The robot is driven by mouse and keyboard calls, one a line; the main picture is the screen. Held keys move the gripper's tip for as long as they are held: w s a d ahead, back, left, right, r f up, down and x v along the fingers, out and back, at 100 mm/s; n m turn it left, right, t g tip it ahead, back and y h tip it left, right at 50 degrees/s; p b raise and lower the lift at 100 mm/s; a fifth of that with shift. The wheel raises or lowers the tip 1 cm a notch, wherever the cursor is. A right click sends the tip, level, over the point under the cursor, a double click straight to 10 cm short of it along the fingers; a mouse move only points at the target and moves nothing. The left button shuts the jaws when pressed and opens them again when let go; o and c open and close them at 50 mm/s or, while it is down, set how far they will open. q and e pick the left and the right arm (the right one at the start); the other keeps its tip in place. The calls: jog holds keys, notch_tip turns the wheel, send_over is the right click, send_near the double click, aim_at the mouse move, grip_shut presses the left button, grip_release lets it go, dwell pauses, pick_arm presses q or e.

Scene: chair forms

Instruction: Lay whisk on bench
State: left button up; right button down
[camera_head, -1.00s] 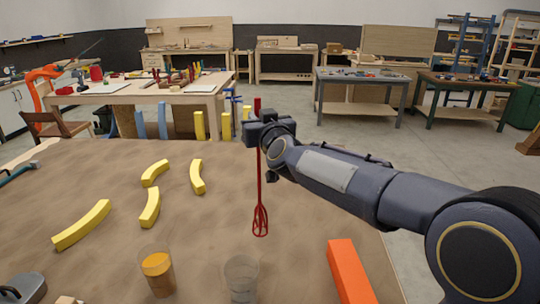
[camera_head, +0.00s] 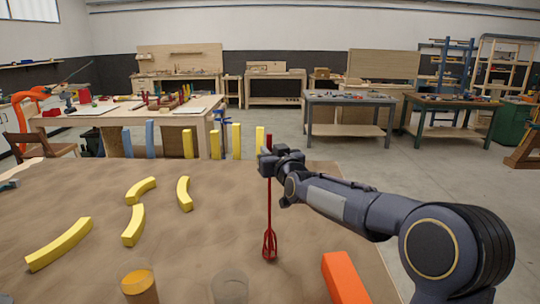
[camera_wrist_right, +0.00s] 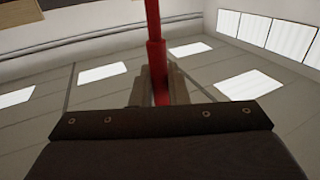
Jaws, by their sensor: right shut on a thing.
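A red whisk (camera_head: 269,215) hangs upright in the head view, its wire end down, over the right part of the brown bench (camera_head: 75,190). I cannot tell whether its lower end touches the bench top. My right gripper (camera_head: 268,163) is shut on the whisk's handle near its top. In the right wrist view the red handle (camera_wrist_right: 155,50) runs up between the fingers (camera_wrist_right: 160,88). My left gripper is not in view.
Several curved yellow pieces (camera_head: 58,245) lie on the bench's left half. An orange block (camera_head: 343,278), an orange-filled glass (camera_head: 139,287) and a clear glass (camera_head: 230,287) stand at the front. Yellow and blue posts (camera_head: 236,141) rise behind the far edge.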

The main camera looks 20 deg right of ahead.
jog(key=shift+f, duration=0.15)
jog(key=shift+f, duration=0.2)
jog(key=c, duration=1.4)
grip_release()
jog(key=shift+r, duration=0.1)
